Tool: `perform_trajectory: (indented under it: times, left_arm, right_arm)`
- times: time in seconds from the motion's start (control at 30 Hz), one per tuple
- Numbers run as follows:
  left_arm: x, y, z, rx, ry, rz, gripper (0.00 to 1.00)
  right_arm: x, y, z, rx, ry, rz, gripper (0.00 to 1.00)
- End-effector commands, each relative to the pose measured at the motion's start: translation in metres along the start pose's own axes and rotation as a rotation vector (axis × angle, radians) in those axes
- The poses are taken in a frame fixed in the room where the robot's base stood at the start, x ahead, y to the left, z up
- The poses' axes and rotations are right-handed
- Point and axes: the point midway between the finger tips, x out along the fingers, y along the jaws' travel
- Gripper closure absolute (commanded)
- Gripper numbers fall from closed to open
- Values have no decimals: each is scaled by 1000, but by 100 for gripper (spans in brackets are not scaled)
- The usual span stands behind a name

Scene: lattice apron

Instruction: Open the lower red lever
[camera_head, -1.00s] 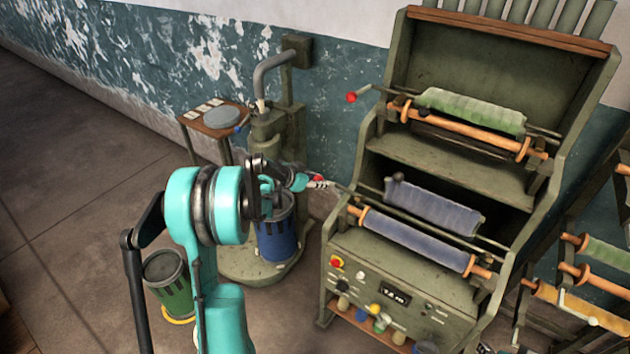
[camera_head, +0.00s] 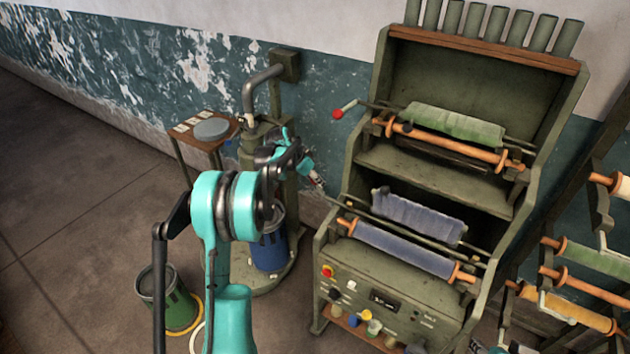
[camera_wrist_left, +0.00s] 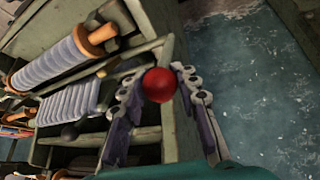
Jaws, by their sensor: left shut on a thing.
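My left gripper (camera_head: 316,180) is at the left side of the green machine, by its lower shelf. In the left wrist view, the round red knob of the lower lever (camera_wrist_left: 159,85) sits between the two fingers of my left gripper (camera_wrist_left: 160,95), which is shut on it. In the head view this knob is hidden by the fingers. The upper lever's red knob (camera_head: 338,113) stands free, higher on the same side. My right gripper is not in view.
The machine frame (camera_head: 350,160) holds a lower blue roll (camera_head: 400,249) and an upper green roll (camera_head: 450,122). A control panel (camera_head: 380,302) is below. A pump-like stand (camera_head: 262,135), a blue bucket (camera_head: 270,252) and a green bucket (camera_head: 170,310) are left of it.

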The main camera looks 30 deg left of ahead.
Motion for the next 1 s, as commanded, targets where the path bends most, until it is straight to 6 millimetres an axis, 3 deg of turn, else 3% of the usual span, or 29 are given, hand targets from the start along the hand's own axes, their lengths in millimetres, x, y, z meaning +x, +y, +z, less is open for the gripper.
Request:
perform_trajectory:
  times: [0.2, 0.23, 0.3, 0.67, 0.77, 1.0]
  left_arm:
    - [-1, -1, -2, -1, 7, -3, 100]
    - [-1, -1, -2, -1, 7, -3, 65]
    - [-1, -1, -2, -1, 6, -3, 48]
    - [-5, -1, -1, -1, 4, -2, 48]
    - [-17, -1, -1, -2, 5, -2, 48]
    - [-68, -1, -1, -3, 5, -2, 48]
  right_arm:
    - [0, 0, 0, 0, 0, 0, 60]
    - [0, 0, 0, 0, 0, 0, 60]
    - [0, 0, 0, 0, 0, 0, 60]
    - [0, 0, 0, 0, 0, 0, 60]
    - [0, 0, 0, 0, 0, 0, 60]
    - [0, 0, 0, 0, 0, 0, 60]
